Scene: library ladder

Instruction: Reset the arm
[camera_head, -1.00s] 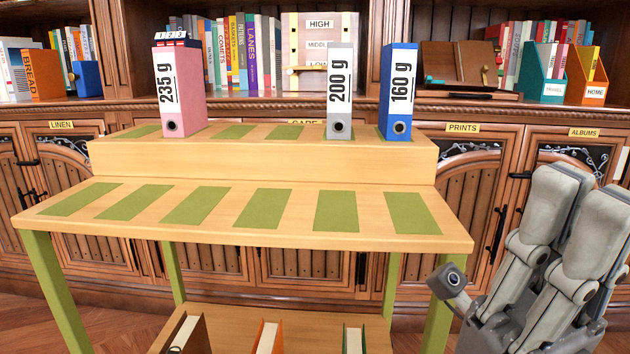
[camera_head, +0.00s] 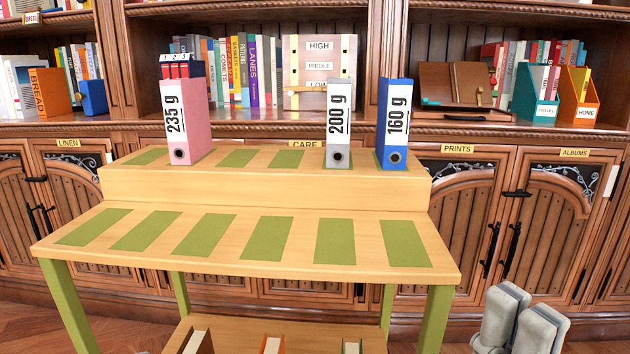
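The task names only the arm. My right gripper (camera_head: 522,318) shows at the bottom right corner of the head view. Two grey fingers stand side by side and point up, with nothing between or against them. The rest of this gripper and its arm are below the picture edge. It is in front of the cabinets, to the right of the wooden stand, and apart from it. My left gripper is not in the picture.
A stepped wooden stand (camera_head: 260,267) with green pads fills the middle. The front step is bare.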

